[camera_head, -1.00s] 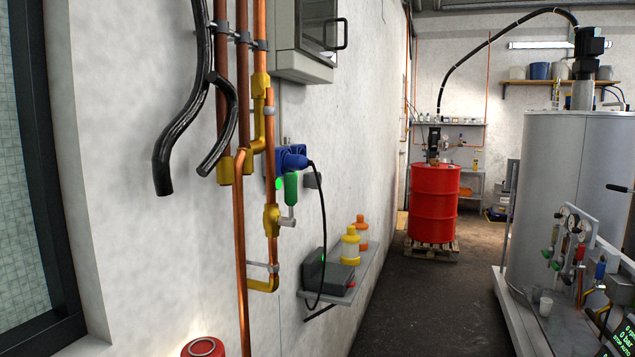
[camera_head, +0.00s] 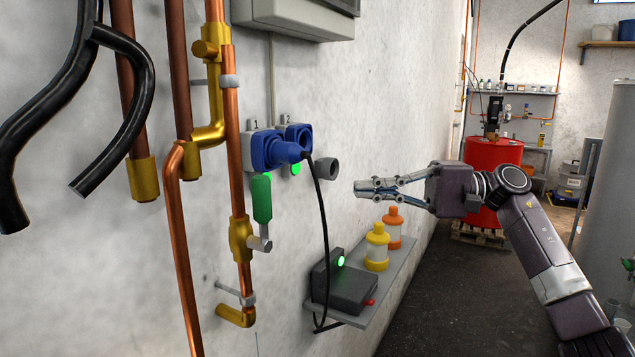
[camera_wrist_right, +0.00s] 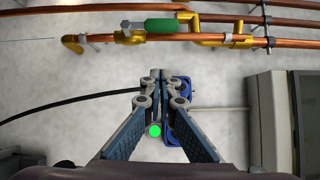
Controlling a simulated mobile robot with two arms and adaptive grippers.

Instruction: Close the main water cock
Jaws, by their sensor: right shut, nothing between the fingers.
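The water cock is a brass valve (camera_head: 241,240) on a copper pipe on the left wall. Its green handle (camera_head: 262,198) points straight up, in line with the pipe. In the right wrist view the green handle (camera_wrist_right: 167,25) lies along the pipe at the top, beyond the fingertips. My right gripper (camera_head: 358,188) is shut and empty, pointing left at the wall. In the head view it is right of the handle, with a clear gap between them. In the right wrist view its closed fingers (camera_wrist_right: 160,75) cover part of the blue socket. My left gripper is not seen.
Blue sockets (camera_head: 280,148) with a plug and hanging black cable (camera_head: 325,230) are right of the handle. Below, a wall shelf (camera_head: 385,280) holds a dark box (camera_head: 345,285) and yellow and orange bottles. A red drum (camera_head: 490,155) stands behind my right arm.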

